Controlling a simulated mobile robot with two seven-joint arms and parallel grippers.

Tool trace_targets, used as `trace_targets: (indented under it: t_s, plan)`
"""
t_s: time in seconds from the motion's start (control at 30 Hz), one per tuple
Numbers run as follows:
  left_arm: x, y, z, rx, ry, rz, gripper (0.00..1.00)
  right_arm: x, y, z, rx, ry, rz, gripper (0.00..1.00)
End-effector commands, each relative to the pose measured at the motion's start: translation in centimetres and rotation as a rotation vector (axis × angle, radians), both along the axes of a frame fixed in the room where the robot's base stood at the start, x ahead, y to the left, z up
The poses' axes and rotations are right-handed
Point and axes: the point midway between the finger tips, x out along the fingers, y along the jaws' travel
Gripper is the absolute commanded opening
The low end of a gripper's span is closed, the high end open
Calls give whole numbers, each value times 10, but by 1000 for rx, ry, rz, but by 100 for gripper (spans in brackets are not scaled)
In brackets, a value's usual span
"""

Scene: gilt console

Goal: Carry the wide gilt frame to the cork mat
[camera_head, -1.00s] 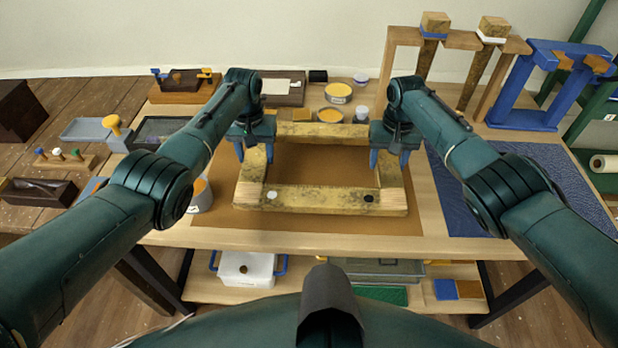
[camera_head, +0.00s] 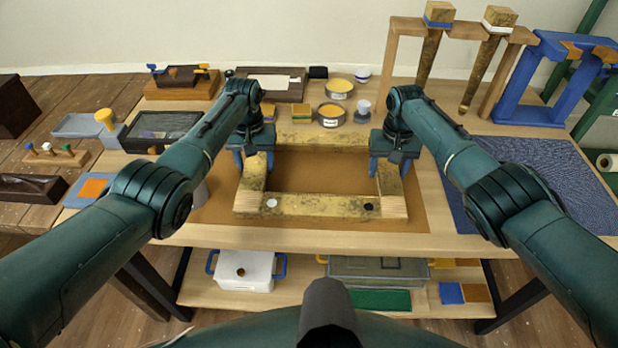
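The wide gilt frame (camera_head: 315,204) is a mottled gold rectangle with pale wood at its front corners. It is over the brown cork mat (camera_head: 408,232), with the mat showing through its opening. I cannot tell whether it touches the mat. A white dot and a black dot mark its front bar. My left gripper (camera_head: 253,163) straddles the left side bar, with blue fingers on both sides of it. My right gripper (camera_head: 392,164) straddles the right side bar the same way. Both look shut on the frame. The fingertips are partly hidden by the bars.
A blue mat (camera_head: 540,175) lies to the right. Behind it stand a wooden rack (camera_head: 395,65) and a blue trestle (camera_head: 530,85). Round tins (camera_head: 331,116) stand behind the frame. A dark tray (camera_head: 165,128) is on the left. A white box (camera_head: 243,268) sits on the lower shelf.

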Motion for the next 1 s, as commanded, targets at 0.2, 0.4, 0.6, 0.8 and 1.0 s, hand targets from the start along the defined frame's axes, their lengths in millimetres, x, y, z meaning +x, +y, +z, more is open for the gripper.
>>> trace_targets:
  t_s: [0.2, 0.4, 0.6, 0.8, 1.0]
  plan:
    - [0, 0, 2, -1, -1, 0, 76, 0, 0, 2, 1, -1, 0, 76]
    - [0, -1, 2, -1, -1, -1, 76, 0, 1, 2, 1, -1, 1, 76]
    - [1, -1, 15, -2, -4, 0, 76, 0, 1, 2, 2, -1, 1, 76]
    - [2, -1, 55, -2, -7, -1, 76, 0, 1, 2, 2, -1, 1, 76]
    - [1, 0, 95, -1, -4, 0, 76, 0, 1, 2, 2, -1, 1, 76]
